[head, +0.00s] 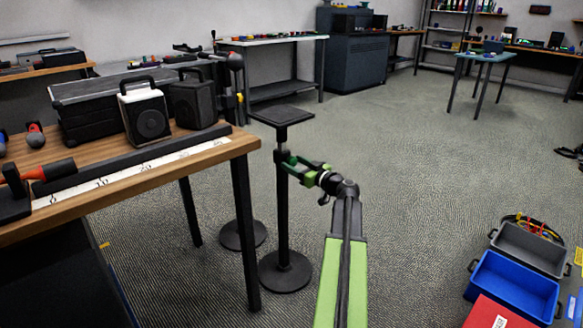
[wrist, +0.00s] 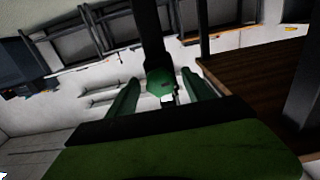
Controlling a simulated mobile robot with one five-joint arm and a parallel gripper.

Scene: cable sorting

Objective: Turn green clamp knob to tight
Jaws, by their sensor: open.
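The green clamp knob (wrist: 160,83) shows in the wrist view on a dark upright pole, with a small white mark at its lower edge. In the head view the knob (head: 283,156) is small and dark green, on the pole of a black stand (head: 283,220) with a square top plate. My gripper (head: 293,163) is open at the pole, at the knob's height. In the wrist view its two green fingers lie on either side of the knob, with the knob between or just beyond their tips. I cannot tell whether they touch it. The knob's setting is not readable.
A wooden workbench (head: 218,154) with a white speaker (head: 145,113), a black case and tools stands close at left. Blue (head: 512,287) and grey bins lie at lower right. The floor between is clear.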

